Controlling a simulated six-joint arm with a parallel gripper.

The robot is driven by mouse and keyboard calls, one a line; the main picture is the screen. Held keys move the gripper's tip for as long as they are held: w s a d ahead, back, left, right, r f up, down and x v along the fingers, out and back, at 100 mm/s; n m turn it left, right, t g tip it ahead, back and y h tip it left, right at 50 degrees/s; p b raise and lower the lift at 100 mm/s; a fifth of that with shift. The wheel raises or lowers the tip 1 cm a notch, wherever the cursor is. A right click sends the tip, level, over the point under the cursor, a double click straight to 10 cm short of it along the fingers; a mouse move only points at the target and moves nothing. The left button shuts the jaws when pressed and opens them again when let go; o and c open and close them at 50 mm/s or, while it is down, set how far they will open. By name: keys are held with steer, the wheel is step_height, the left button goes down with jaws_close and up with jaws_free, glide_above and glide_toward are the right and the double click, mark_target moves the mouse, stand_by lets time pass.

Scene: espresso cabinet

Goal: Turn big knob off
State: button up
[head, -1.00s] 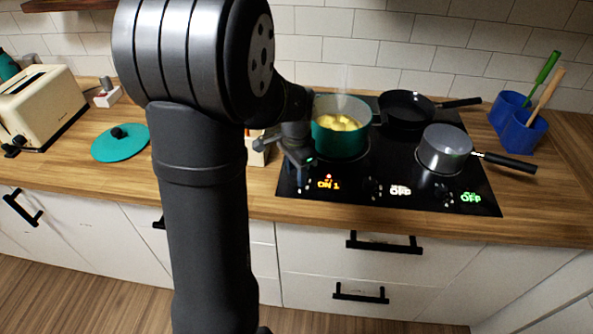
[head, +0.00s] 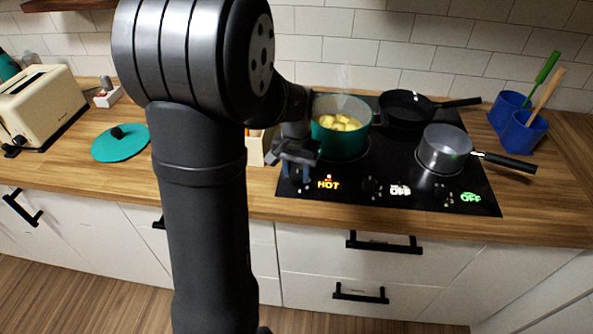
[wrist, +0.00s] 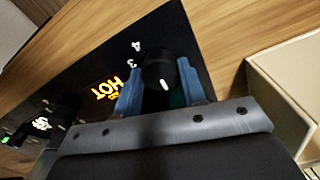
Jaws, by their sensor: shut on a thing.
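The black cooktop (head: 400,170) has a left display that reads HOT (head: 328,184) in orange. The other two displays, OFF (head: 400,190) in white and OFF (head: 471,197) in green, are to its right. My gripper (head: 296,178) is low at the cooktop's front left corner. In the wrist view, my gripper's blue fingers (wrist: 160,88) are on both sides of a round black knob (wrist: 158,70) with a white mark, shut on it. The knob is beside the HOT display (wrist: 105,90). In the head view my gripper hides this knob.
A teal pot (head: 341,135) with yellow food stands just behind my gripper. A black pan (head: 405,105) and a grey saucepan (head: 443,150) are to the right. A cream box (wrist: 285,95) is close beside my gripper. A teal lid (head: 120,145) lies left.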

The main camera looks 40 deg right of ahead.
mark_target(296, 174)
steer(key=shift+n, duration=0.4)
steer(key=o, duration=1)
steer(key=shift+r, duration=0.1)
step_height(296, 174, up, 17)
steer(key=shift+r, duration=0.15)
step_height(296, 174, down, 18)
steer(key=shift+r, duration=0.25)
stand_by(0.6)
